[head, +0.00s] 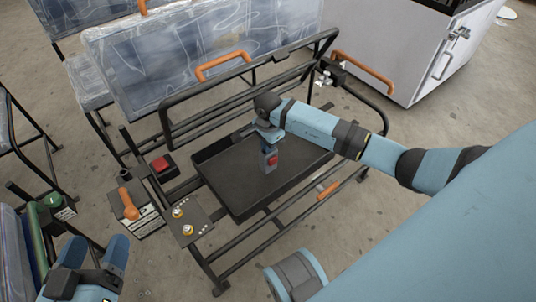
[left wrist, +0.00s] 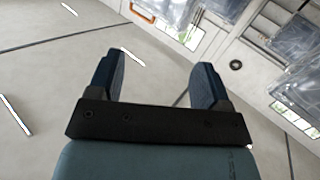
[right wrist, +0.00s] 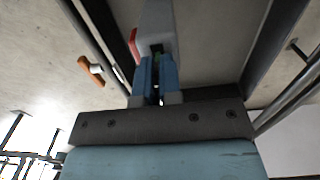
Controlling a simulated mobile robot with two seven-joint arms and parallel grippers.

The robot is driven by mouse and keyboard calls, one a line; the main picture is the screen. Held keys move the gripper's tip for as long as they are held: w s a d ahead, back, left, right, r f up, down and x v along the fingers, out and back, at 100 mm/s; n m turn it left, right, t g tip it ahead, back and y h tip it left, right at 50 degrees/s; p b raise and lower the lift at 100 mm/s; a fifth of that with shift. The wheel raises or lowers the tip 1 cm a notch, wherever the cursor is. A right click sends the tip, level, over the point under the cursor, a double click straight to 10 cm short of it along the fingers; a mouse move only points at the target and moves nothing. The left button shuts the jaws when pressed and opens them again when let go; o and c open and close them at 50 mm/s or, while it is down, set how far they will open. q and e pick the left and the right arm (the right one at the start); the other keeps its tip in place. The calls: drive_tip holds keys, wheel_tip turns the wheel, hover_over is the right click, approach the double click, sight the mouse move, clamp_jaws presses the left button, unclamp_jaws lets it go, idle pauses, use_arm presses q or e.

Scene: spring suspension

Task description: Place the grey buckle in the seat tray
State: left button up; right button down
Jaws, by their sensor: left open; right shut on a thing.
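The seat tray (head: 225,185) is a shallow black tray in the seat frame, in the middle of the head view. My right gripper (head: 268,143) is above it, shut on the grey buckle (head: 270,160), which has a red button. The buckle hangs upright over the tray; I cannot tell whether its lower end touches the tray floor. In the right wrist view the buckle (right wrist: 157,22) shows beyond the closed fingers (right wrist: 154,68). My left gripper (head: 95,255) is open and empty at the lower left; its spread fingers also show in the left wrist view (left wrist: 155,85).
Black tubular seat rails surround the tray, with an orange handle (head: 327,190) at its right. A red button box (head: 162,167), an orange lever (head: 129,203) and a small plate with yellow knobs (head: 188,222) stand left. A plastic-wrapped backrest (head: 200,50) rises behind.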

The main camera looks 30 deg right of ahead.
sight(268, 159)
wheel_tip(268, 159, down, 4)
drive_tip(key=shift+a+f+b, duration=0.1)
drive_tip(key=shift+f+b, duration=0.05)
drive_tip(key=shift+b, duration=0.8)
drive_tip(key=shift+f, duration=0.1)
use_arm(q)
drive_tip(key=shift+w+a+r+m+t, duration=0.3)
drive_tip(key=shift+w+m, duration=0.2)
drive_tip(key=shift+m, duration=0.1)
drive_tip(key=shift+f, duration=0.15)
use_arm(e)
drive_tip(key=c, duration=1.7)
unclamp_jaws()
drive_tip(key=shift+f, duration=0.1)
drive_tip(key=o, duration=0.4)
